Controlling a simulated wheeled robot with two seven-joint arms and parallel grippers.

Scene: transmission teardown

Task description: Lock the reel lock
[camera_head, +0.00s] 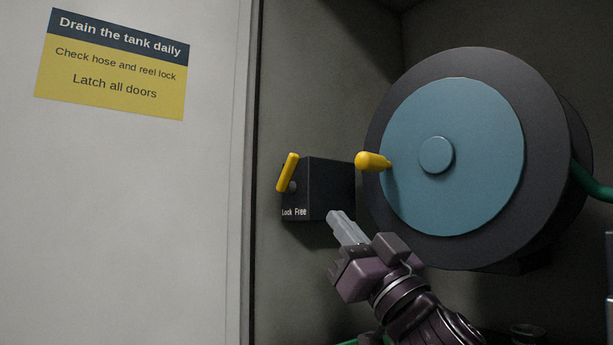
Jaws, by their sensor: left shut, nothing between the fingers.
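The reel lock is a dark box (330,187) on the back wall, left of the hose reel. Its narrow front face reads "Lock" on the left and "Free" on the right. A yellow lever (288,172) stands on that face at a small grey pivot, steep, with its top leaning slightly right. The reel has a dark rim, a blue disc (455,190) and a yellow crank knob (371,160). My left gripper (338,222) is shut and empty, below and right of the lock box, apart from the lever. My right gripper is out of view.
A pale door or panel (140,220) with a yellow notice (112,75) fills the left side; its edge is close to the lever. A green hose (592,183) leaves the reel at right. The space in front of the lever looks clear.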

